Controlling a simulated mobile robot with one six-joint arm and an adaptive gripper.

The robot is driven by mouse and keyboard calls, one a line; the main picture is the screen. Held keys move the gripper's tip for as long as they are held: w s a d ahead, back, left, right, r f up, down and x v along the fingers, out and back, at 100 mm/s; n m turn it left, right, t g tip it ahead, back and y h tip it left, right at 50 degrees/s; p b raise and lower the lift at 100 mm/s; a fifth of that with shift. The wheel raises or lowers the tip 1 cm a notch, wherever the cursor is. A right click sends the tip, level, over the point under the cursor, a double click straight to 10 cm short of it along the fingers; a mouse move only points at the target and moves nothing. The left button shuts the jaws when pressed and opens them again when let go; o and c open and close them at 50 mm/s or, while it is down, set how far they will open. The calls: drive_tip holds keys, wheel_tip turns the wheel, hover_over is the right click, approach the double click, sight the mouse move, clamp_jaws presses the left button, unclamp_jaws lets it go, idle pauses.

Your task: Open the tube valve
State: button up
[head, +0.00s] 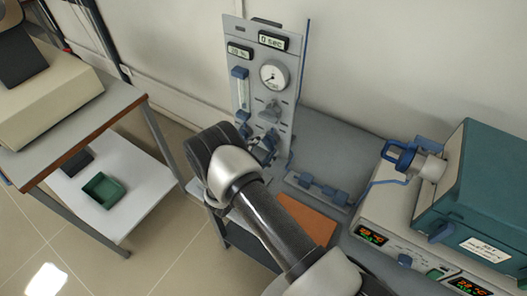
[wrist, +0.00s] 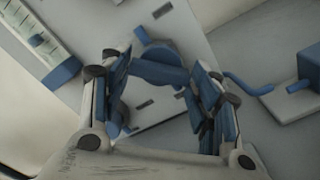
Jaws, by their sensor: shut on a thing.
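The upright grey panel (head: 233,60) carries gauges, a flow tube and valves. My gripper (head: 262,150) is at the lower part of its front. In the wrist view, my gripper (wrist: 162,80) has its fingers on both sides of a blue valve handle (wrist: 158,70) and is shut on it. The handle sits in front of the panel face (wrist: 185,45); its ends are partly hidden by the fingers. In the head view my wrist and fingers largely hide this handle. The flow tube (head: 241,90) with blue ends is on the panel's left side and also shows in the wrist view (wrist: 30,38).
A grey knob (head: 272,108) and a round dial (head: 274,75) are above my gripper. A blue manifold (head: 318,186) lies on the bench to the right. A teal furnace (head: 480,185) stands further right. A side table (head: 75,120) with a green tray (head: 104,190) is left.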

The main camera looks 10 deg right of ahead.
drive_tip(key=m+b, duration=0.2)
drive_tip(key=m, duration=0.2)
drive_tip(key=shift+f+m, duration=0.15)
drive_tip(key=shift+m, duration=0.15)
drive_tip(key=m+b, duration=0.3)
drive_tip(key=m, duration=0.1)
idle(0.5)
drive_tip(key=o, duration=1)
drive_tip(key=shift+o, duration=0.2)
drive_tip(key=v, duration=1.2)
drive_tip(key=shift+r, duration=0.2)
drive_tip(key=shift+r, duration=0.1)
